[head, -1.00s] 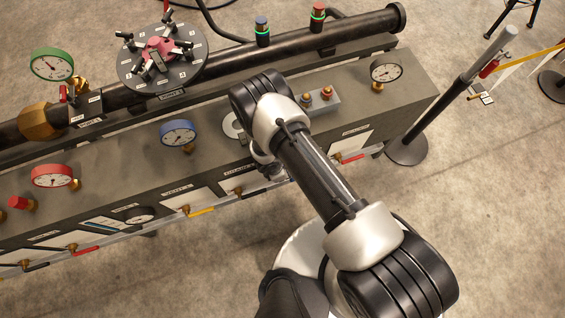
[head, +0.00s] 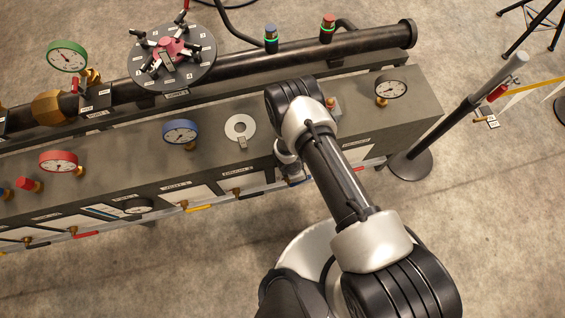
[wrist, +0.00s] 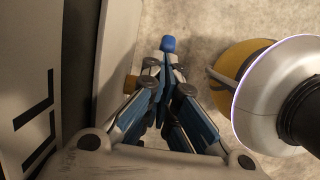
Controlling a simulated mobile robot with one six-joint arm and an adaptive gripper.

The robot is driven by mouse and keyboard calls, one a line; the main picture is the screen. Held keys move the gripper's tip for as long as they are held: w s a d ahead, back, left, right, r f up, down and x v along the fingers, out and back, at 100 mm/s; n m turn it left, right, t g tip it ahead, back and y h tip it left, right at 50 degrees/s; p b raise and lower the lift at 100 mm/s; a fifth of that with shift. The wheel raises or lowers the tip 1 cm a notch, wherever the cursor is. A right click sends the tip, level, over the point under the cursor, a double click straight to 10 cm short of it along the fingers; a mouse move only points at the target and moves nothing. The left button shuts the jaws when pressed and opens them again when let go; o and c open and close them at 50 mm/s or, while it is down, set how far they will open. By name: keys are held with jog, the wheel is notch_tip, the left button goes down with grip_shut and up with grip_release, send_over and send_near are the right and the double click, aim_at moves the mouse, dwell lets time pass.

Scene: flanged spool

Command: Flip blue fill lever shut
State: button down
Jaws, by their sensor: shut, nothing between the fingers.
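My gripper (wrist: 165,65) is shut and points away from the camera in the wrist view, with nothing held between its fingers. A blue tip (wrist: 168,44), which looks like the end of the blue fill lever, shows just beyond the fingertips. I cannot tell whether they touch. A brass fitting (wrist: 131,84) shows left of the fingers, beside the panel; the rest of the lever is hidden behind the fingers. In the head view my arm covers that part of the bench front, and no blue lever can be made out there.
The grey bench (head: 105,200) carries a blue-rimmed gauge (head: 181,132), a white ring disc (head: 240,127) and a red-rimmed gauge (head: 58,161). Yellow (head: 198,208) and red (head: 86,235) levers line its front. A post (head: 440,125) stands at its right end. The floor in front is clear.

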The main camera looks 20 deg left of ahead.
jog(key=shift+w+d+f+p, duration=0.25)
jog(key=shift+w+d+f, duration=0.3)
jog(key=shift+d, duration=0.25)
jog(key=shift+w+d+f+p, duration=0.2)
jog(key=shift+w+d+f, duration=0.15)
jog(key=shift+d+f, duration=0.35)
jog(key=shift+w+d+f+g+y, duration=0.2)
jog(key=shift+d+f+g+y, duration=0.2)
jog(key=shift+y, duration=0.3)
jog(key=shift+a+r+p, duration=0.15)
jog(key=shift+r+p, duration=0.25)
jog(key=r, duration=0.1)
jog(key=r+p, duration=0.1)
jog(key=r, duration=0.1)
jog(key=shift+s+a, duration=0.1)
jog(key=shift+a, duration=0.25)
jog(key=shift+w+d+r+p, duration=0.2)
jog(key=shift+d+r+p, duration=0.4)
jog(key=shift+r+p, duration=0.05)
jog(key=w+d+r, duration=0.4)
jog(key=d, duration=0.3)
jog(key=w+d+r, duration=0.4)
jog(key=d, duration=0.2)
jog(key=shift+w+d+r, duration=0.2)
jog(key=shift+d+r, duration=0.1)
jog(key=shift+d, duration=0.05)
